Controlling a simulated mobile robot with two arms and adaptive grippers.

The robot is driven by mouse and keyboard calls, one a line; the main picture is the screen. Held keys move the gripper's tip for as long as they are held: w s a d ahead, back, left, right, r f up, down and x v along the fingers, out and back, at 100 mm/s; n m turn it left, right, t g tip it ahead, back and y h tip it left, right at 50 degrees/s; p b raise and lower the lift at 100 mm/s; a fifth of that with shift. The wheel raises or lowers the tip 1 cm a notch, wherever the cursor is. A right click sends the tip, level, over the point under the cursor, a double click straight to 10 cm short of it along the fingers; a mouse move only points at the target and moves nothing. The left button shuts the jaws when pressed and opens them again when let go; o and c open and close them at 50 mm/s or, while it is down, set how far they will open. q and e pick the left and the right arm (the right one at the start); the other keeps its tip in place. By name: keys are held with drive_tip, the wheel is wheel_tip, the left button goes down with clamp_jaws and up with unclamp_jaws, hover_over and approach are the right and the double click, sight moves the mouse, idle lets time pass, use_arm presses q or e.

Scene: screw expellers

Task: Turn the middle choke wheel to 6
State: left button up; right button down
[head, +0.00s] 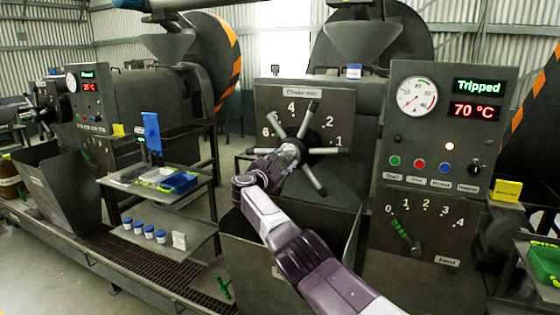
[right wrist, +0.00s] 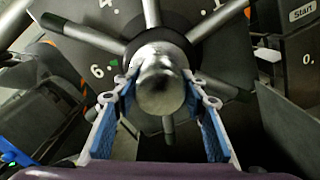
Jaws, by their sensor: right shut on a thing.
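The middle choke wheel (head: 315,177) is a dark hub with several metal spokes, mounted on a dark panel (head: 345,102) labelled "Choke mm". The figures 4, 2, 1 and 6 show around it, with 6 at the left. One spoke, pointing up and slightly right, looks darker than the others; I cannot tell which figure the wheel is set to. My right gripper (head: 289,154) is at the wheel's centre. In the right wrist view its blue-padded fingers (right wrist: 160,88) are closed around the wheel's rounded silver middle (right wrist: 161,92). My left gripper is not in view.
To the right, a control panel (head: 436,100) shows "Tripped" and 70 °C, with a feed lever (head: 403,233) below. An open dark bin (head: 352,240) stands below the wheel. A shelf cart (head: 165,232) with blue-capped jars (head: 149,232) stands to the left.

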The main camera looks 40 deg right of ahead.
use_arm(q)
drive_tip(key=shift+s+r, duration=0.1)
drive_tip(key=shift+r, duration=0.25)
use_arm(e)
drive_tip(key=shift+n, duration=0.5)
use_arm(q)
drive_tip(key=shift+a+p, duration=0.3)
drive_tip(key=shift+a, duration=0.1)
use_arm(e)
drive_tip(key=c, duration=1.2)
unclamp_jaws()
drive_tip(key=shift+w+f, duration=0.1)
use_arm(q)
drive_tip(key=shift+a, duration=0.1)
use_arm(e)
drive_tip(key=shift+a, duration=0.1)
